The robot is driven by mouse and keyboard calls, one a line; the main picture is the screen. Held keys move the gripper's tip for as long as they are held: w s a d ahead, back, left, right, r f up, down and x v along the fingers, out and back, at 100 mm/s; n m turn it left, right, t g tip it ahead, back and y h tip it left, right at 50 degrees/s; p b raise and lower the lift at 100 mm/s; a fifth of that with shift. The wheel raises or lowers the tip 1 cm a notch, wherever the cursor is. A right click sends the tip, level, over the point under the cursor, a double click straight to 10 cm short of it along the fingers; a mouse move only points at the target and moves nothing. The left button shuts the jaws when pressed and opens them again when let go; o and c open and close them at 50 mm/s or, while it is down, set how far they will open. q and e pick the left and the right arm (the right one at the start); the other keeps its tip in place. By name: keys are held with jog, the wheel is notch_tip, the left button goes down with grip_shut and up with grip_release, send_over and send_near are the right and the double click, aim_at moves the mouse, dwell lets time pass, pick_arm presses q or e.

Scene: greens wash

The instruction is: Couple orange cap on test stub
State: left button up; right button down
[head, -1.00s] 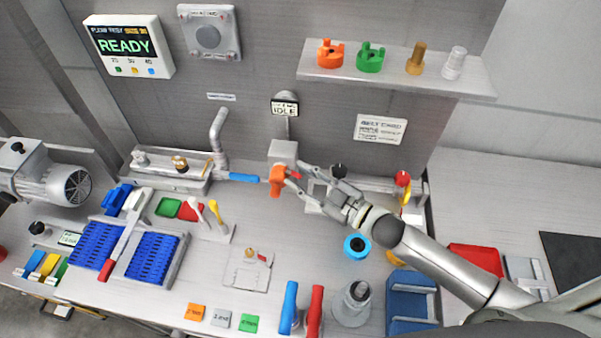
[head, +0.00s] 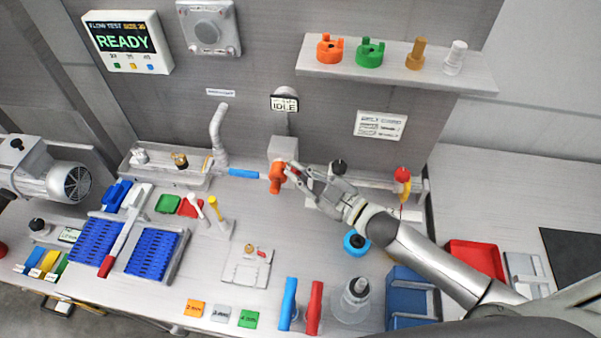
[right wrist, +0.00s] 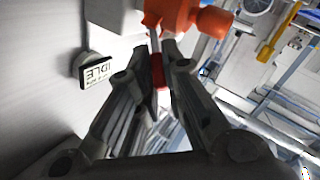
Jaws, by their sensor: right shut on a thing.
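An orange cap (head: 276,180) sits at the front of the grey block (head: 283,148) under the IDLE display. The stub behind it is hidden, so I cannot tell how fully it is seated. It also shows at the top of the right wrist view (right wrist: 185,14). My right gripper (head: 297,172) is just right of the cap. In the right wrist view its fingers (right wrist: 163,70) are closed on a thin lever with a red grip (right wrist: 157,72), which reaches up to the cap. My left gripper is not in view.
Another orange fitting (head: 330,50) and a green one (head: 370,54) stand on the wall shelf (head: 400,75). A blue-handled pipe (head: 217,135) is left of the block. A blue ring (head: 356,243) lies below my right arm. The bench front centre holds blue and red handles (head: 314,306).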

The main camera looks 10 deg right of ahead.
jog(key=shift+s+a+f+t+h+b, duration=0.25)
jog(key=shift+f+t+h+b, duration=0.2)
jog(key=shift+b, duration=0.25)
jog(key=shift+a+r+t+h+b, duration=0.2)
jog(key=shift+t+h+b, duration=0.25)
jog(key=shift+t+b, duration=0.25)
jog(key=c, duration=1.5)
grip_release()
jog(key=shift+s, duration=0.1)
jog(key=shift+v, duration=3.7)
